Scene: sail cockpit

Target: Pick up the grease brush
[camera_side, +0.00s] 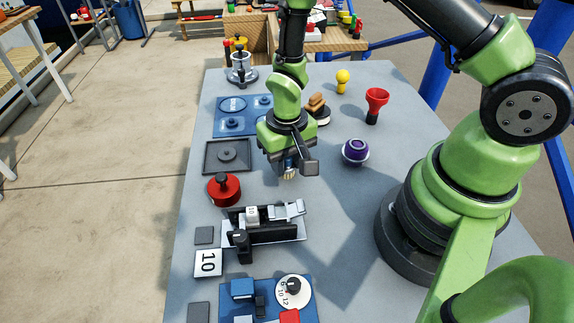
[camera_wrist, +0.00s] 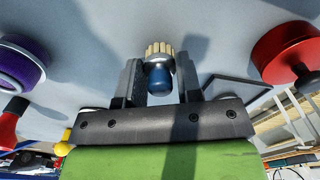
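The grease brush (camera_side: 289,172) has a blue handle and cream bristles and shows just below my gripper (camera_side: 290,163) in the side view. The bristles point out past the fingertips, away from the palm. In the side view the bristles are at the lower end. The upper handle is hidden by the gripper. I cannot tell whether the bristles touch the grey table (camera_side: 340,220).
A red round pot (camera_side: 224,190) and dark square tray (camera_side: 227,156) lie left of my gripper. A purple ring-shaped item (camera_side: 355,151) and red funnel (camera_side: 376,104) stand right. A black-and-silver fixture (camera_side: 265,222) is in front. Table room between gripper and purple item is clear.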

